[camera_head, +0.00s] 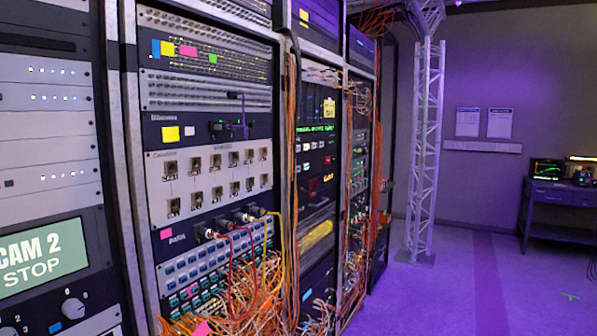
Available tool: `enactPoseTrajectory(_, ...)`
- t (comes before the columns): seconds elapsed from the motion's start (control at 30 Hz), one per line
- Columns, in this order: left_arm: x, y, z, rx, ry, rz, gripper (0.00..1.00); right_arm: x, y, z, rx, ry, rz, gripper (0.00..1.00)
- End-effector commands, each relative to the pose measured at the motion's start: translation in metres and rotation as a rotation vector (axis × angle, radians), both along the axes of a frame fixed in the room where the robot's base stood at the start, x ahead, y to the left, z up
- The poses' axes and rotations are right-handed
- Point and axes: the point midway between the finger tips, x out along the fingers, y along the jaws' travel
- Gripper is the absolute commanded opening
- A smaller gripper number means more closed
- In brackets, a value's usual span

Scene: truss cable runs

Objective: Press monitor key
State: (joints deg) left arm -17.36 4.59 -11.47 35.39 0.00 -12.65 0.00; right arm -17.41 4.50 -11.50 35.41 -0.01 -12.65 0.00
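No key that I can clearly read as the monitor key shows. In the middle rack, a light panel (212,182) carries two rows of square switches. Below it, a panel (180,274) has rows of small dark blue keys or sockets, partly hidden by cables. The labels are too small to read. Neither of my grippers is in view.
Red and yellow cables (278,262) plug in below the switch panel, and orange bundles hang in front of the lower racks. A truss column (423,165) stands beyond them. A dark desk (562,194) with a small lit instrument (547,169) is far right. The purple floor between is open.

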Motion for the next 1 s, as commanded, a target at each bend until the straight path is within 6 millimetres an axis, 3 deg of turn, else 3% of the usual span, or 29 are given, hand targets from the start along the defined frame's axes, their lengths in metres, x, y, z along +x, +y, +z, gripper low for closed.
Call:
enactPoseTrajectory(0.03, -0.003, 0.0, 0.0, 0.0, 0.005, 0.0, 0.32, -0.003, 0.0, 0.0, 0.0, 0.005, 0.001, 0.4)
enactPoseTrajectory(0.3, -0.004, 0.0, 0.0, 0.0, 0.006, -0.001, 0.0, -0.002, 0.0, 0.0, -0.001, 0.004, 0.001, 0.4)
enactPoseTrajectory(0.6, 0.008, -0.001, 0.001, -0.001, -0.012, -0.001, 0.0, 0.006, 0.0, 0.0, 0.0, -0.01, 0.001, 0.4)
enactPoseTrajectory(1.0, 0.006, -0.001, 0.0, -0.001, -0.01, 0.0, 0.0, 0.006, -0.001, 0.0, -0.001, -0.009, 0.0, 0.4)
